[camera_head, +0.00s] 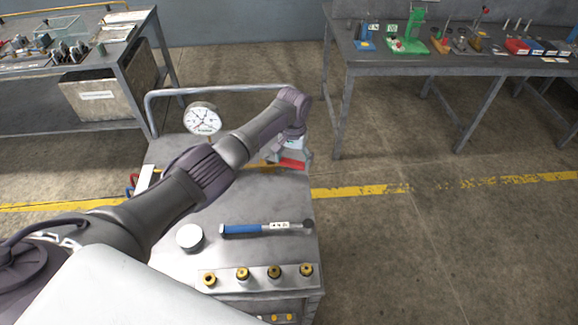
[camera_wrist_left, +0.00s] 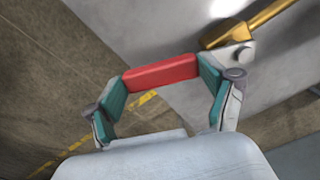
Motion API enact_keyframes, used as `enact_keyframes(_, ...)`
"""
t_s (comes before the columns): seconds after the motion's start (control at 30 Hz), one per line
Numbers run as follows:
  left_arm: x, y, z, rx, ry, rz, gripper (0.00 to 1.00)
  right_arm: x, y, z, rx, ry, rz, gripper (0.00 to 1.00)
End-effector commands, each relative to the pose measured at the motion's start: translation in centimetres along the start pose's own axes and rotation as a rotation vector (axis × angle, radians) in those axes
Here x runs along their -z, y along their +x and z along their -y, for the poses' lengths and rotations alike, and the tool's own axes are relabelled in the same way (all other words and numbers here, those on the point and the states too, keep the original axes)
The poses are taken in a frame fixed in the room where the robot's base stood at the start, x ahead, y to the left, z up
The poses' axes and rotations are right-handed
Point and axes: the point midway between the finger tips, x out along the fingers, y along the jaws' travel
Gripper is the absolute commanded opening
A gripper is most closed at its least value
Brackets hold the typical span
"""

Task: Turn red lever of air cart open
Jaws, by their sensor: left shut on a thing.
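The air cart (camera_head: 240,200) is a grey metal cart in the middle of the head view. Its red lever (camera_head: 292,164) shows near the cart's far right edge, just below my left gripper (camera_head: 290,148). In the left wrist view the red lever (camera_wrist_left: 160,72) lies crosswise between the teal finger pads of my left gripper (camera_wrist_left: 165,84), which is shut on it. A brass fitting (camera_wrist_left: 250,26) sits beside the lever's right end. My left arm reaches across the cart and hides part of its top. My right gripper is not in view.
A pressure gauge (camera_head: 203,119) stands at the cart's back, near the rail (camera_head: 215,89). A blue-handled tool (camera_head: 262,228), a round metal piece (camera_head: 190,237) and several brass fittings (camera_head: 242,273) are at the front. Workbenches stand behind left (camera_head: 115,50) and right (camera_head: 400,60). Floor right of the cart is clear.

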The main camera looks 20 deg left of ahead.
Motion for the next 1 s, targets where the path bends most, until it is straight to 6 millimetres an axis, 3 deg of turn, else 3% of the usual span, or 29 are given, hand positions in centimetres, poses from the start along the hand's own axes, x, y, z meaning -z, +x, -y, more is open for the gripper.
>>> enact_keyframes(0.5, 2.9, 0.2, 0.4, -0.002, -0.344, -0.001, 0.20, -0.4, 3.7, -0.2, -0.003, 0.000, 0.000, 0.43)
enact_keyframes(1.0, 3.5, -0.1, 0.7, -0.001, -0.416, -0.003, 0.21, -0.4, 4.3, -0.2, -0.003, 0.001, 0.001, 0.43)
